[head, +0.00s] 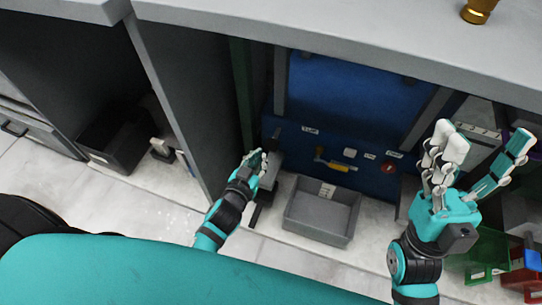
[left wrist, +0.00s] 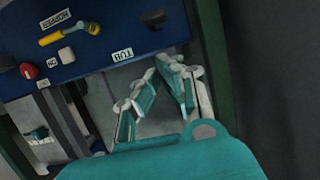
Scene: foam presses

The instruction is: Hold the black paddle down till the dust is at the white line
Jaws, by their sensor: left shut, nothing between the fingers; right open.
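A blue press (head: 345,105) stands under the grey counter. A small black part (head: 276,134), probably the paddle, sticks out at the left of its panel. It also shows in the left wrist view (left wrist: 153,18), beside a white label. My left gripper (head: 257,160) is shut and empty, below the black part and apart from it; its fingers (left wrist: 160,92) show below the panel. My right gripper (head: 478,150) is open and empty, raised at the right. A grey bin (head: 292,222) with a white label sits below the panel. I cannot make out dust or a white line.
The panel also carries a yellow handle (head: 335,166), a white button (head: 350,153) and a red knob (head: 388,168). A green post (head: 242,92) and grey cabinet wall (head: 172,90) stand left of the press. Green and red crates (head: 484,270) lie at right.

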